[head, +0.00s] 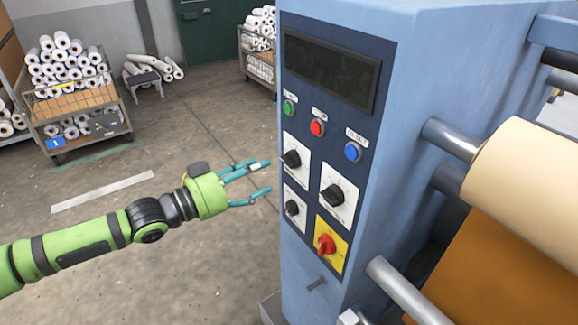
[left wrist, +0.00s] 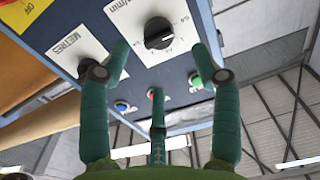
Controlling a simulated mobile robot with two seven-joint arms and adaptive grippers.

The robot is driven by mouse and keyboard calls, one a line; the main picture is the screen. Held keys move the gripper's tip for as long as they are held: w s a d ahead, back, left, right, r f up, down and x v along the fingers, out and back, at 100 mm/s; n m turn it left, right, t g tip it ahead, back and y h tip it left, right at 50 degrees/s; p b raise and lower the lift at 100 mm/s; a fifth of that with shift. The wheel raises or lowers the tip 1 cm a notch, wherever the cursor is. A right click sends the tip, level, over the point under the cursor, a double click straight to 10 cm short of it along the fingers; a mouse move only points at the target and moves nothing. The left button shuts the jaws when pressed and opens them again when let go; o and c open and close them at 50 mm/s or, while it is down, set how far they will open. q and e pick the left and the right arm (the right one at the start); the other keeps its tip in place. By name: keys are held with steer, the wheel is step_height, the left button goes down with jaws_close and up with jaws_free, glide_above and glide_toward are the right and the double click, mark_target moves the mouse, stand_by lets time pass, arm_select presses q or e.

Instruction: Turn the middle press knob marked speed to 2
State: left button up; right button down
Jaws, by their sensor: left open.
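The blue press panel (head: 316,140) carries three black knobs on white plates. The upper-left knob (head: 290,158) is the one whose plate reads "m/min" in the left wrist view (left wrist: 158,33); I cannot read the word "speed" on any plate. The right knob (head: 333,194) has a plate reading "METRES" in the upside-down wrist view. A third knob (head: 291,207) is at lower left. My left gripper (head: 268,176) is open and empty, just left of the panel. In the wrist view its fingers frame the m/min knob, apparently without touching it. The knob's exact setting is not legible. My right gripper is out of view.
Above the knobs are green (head: 289,107), red (head: 317,127) and blue (head: 353,151) buttons and a dark display (head: 328,71). A red switch on a yellow plate (head: 326,244) is below. A cream roller (head: 525,175) stands right. The floor left of the press is open.

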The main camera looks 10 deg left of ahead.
mark_target(285, 163)
arm_select(q)
steer(key=x, duration=0.1)
steer(key=p+x, duration=0.1)
steer(key=x, duration=0.1)
steer(key=shift+d+r, duration=0.15)
steer(key=shift+r, duration=0.1)
steer(key=shift+f+p+x, duration=0.15)
steer(key=shift+p+x, duration=0.1)
steer(key=shift+x, duration=0.65)
steer(key=shift+f+p+x, duration=0.15)
steer(key=shift+p+x, duration=0.1)
steer(key=shift+x, duration=0.6)
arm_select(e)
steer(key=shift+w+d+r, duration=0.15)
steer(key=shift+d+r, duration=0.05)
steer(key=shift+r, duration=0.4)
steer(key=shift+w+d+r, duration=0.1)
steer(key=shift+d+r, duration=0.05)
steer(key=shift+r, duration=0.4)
